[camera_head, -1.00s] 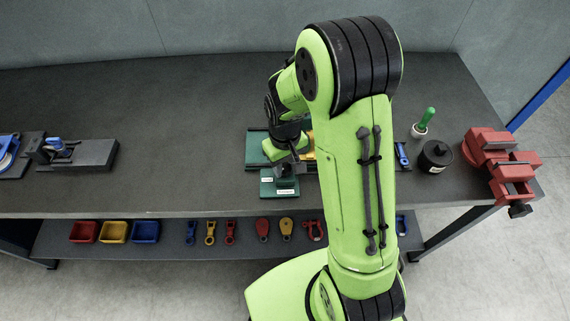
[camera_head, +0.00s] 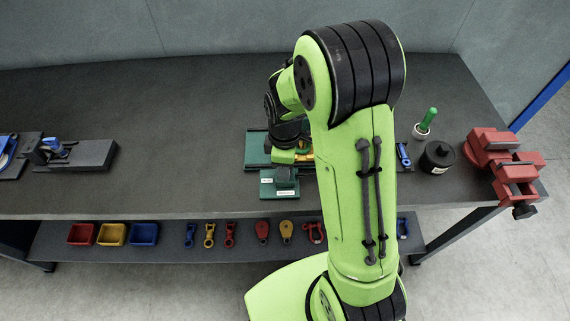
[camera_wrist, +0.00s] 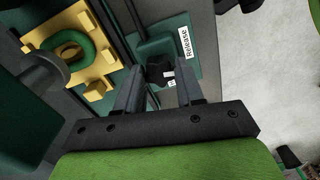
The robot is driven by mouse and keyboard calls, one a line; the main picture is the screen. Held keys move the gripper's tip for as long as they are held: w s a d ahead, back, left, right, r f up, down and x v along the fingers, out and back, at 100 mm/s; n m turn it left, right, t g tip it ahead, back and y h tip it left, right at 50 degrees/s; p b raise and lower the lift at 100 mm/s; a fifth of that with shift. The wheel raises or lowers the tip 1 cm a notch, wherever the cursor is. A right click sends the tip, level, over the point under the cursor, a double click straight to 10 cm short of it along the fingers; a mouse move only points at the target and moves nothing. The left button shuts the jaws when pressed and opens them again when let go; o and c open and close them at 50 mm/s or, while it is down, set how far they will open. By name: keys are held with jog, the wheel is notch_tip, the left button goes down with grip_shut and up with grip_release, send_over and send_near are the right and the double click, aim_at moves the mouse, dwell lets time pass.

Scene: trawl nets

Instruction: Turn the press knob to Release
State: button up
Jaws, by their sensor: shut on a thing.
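The press has a dark green body (camera_head: 266,187) near the front of the bench, with two white labels on its front. In the wrist view, a white label reading "Release" (camera_wrist: 186,43) sits on a green block (camera_wrist: 155,45) just beyond the fingers. A small dark knob (camera_wrist: 161,73) lies between the fingertips of my gripper (camera_wrist: 158,82). The fingers are closed against the knob's sides. The second label is not readable. In the head view my own arm hides the fingers and most of the press.
A yellow plate (camera_wrist: 98,60) with a green ring (camera_wrist: 75,48) lies left of the fingers, beside a dark round post (camera_wrist: 42,72). A black pot (camera_head: 438,157) and red vise (camera_head: 500,150) stand to the right. The bench left of the press is largely clear.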

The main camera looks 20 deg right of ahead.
jog(key=shift+n, duration=0.9)
jog(key=o, duration=1)
jog(key=shift+o, duration=0.2)
notch_tip(320, 180, up, 16)
jog(key=p, duration=0.3)
jog(key=shift+f, duration=0.1)
